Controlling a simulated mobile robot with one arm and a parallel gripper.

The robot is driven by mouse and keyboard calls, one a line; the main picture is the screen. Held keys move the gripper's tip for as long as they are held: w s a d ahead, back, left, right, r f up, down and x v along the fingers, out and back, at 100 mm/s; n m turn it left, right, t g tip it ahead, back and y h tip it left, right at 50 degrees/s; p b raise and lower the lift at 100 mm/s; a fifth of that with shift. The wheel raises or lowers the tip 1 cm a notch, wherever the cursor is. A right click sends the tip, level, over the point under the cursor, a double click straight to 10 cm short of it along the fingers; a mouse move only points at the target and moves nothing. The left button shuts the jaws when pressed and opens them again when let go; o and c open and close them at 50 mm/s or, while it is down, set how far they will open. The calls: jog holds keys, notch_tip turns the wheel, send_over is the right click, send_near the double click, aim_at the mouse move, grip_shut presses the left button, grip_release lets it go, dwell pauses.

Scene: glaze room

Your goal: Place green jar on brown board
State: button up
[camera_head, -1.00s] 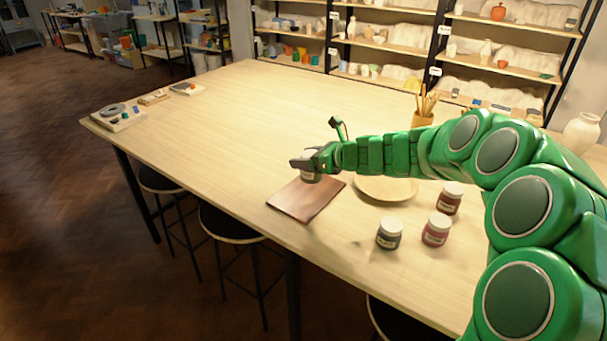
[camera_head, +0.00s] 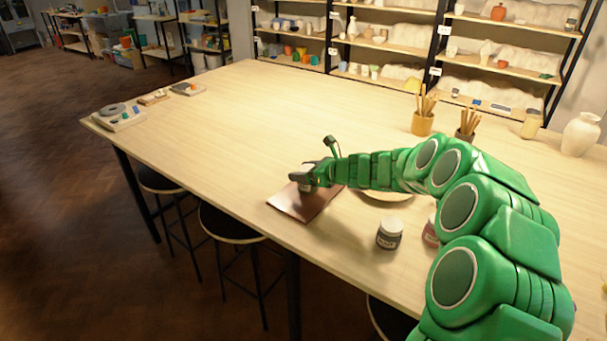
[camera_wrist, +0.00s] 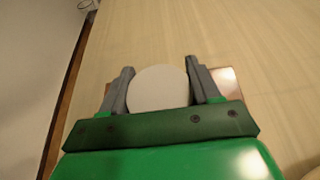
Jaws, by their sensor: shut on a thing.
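My gripper (camera_head: 306,176) is shut on a jar (camera_head: 308,186) over the brown board (camera_head: 292,206). In the wrist view the jar's round pale lid (camera_wrist: 158,88) sits between the two grey fingers of my gripper (camera_wrist: 160,84). The jar's colour cannot be told, as the fingers cover most of it. The board lies flat near the table's front edge, and a strip of it shows in the wrist view (camera_wrist: 228,82). The jar looks low over the board, but I cannot tell whether it touches.
A dark jar with a white lid (camera_head: 389,234) stands right of the board. A reddish jar (camera_head: 431,232) is partly behind my arm. A round plate (camera_head: 384,197) lies beside the board. Brush pots (camera_head: 422,123) stand at the back. The table's left half is mostly clear.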

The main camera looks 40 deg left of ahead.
jog(key=shift+f, duration=0.4)
jog(key=o, duration=1.4)
jog(key=shift+c, duration=0.2)
jog(key=shift+d+r, duration=0.25)
jog(key=shift+d, duration=0.2)
jog(key=v, duration=1.1)
